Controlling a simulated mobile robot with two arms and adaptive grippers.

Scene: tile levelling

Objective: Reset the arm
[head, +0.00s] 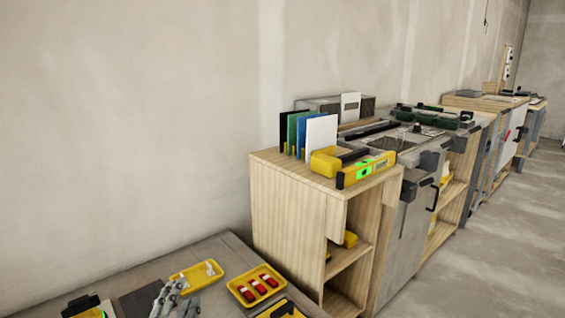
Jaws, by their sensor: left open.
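My left gripper (176,292) shows in part at the bottom edge of the head view, over the low grey table (215,255). Its grey fingers are open, and I see nothing held between them. The rest of the left arm is below the frame. My right gripper is not in view.
Yellow trays, one with red pieces (257,286) and one with pale pieces (196,276), lie near the gripper. A wooden cabinet (290,205) holding upright coloured tiles and a yellow level (367,170) stands beyond. Floor at right is clear.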

